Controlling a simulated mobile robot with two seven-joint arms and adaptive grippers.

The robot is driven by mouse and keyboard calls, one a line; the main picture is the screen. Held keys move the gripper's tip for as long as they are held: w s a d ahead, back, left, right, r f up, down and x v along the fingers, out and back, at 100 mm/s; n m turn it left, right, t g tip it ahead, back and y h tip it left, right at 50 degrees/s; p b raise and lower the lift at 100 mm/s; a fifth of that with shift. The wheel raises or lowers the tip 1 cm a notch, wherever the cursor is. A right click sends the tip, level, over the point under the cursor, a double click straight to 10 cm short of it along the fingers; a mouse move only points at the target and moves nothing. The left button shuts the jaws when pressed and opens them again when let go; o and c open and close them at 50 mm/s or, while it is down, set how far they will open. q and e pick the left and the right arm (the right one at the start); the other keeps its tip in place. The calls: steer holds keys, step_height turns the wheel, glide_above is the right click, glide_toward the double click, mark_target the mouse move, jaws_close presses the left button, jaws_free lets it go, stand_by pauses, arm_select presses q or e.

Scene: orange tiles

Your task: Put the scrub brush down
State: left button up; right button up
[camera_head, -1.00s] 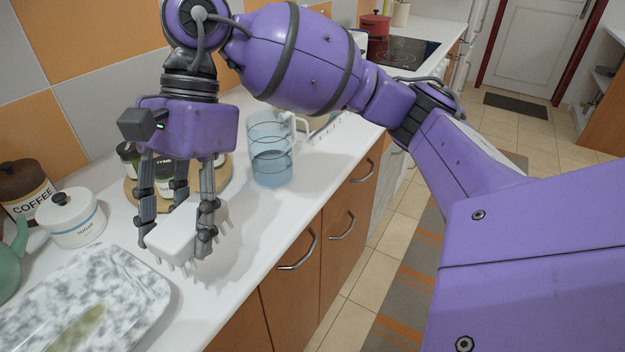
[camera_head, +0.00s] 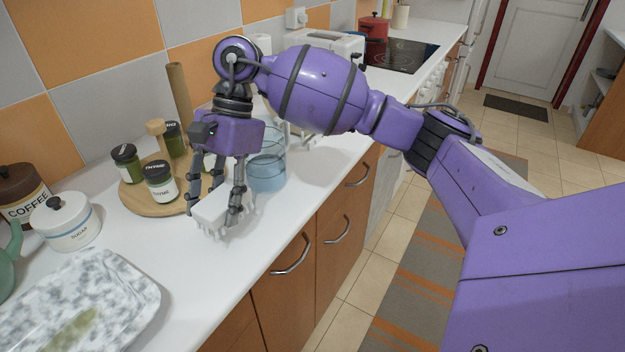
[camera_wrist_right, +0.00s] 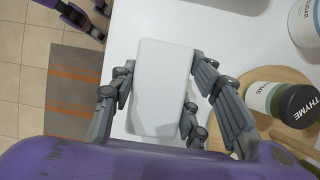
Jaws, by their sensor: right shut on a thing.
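The white scrub brush (camera_head: 213,210) is in my right gripper (camera_head: 215,205), bristles pointing down, just over or on the white counter (camera_head: 190,255); I cannot tell whether the bristles touch. In the right wrist view, the brush's plain white back (camera_wrist_right: 164,85) lies between the fingers of my right gripper (camera_wrist_right: 160,95), which are shut on its sides.
A round wooden board (camera_head: 150,200) with spice jars (camera_head: 160,182) stands left of the brush. A blue pitcher (camera_head: 266,172) stands close behind it. A marbled tray (camera_head: 125,295), sugar jar (camera_head: 66,222) and coffee jar (camera_head: 22,190) are at left. The counter's front edge is near.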

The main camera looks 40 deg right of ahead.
mark_target(224, 218)
steer(key=shift+w+d+f, duration=0.25)
steer(key=shift+w+f, duration=0.35)
steer(key=shift+f, duration=0.15)
step_height(224, 218, down, 3)
steer(key=shift+w+f, duration=0.1)
arm_select(q)
steer(key=shift+w+r, duration=0.2)
steer(key=shift+w, duration=0.3)
arm_select(e)
steer(key=shift+f, duration=0.25)
steer(key=o, duration=1)
steer(key=shift+c, duration=0.2)
steer(key=shift+o, duration=0.7)
steer(key=shift+f, duration=0.1)
arm_select(q)
steer(key=shift+s+f, duration=0.35)
steer(key=shift+s, duration=0.2)
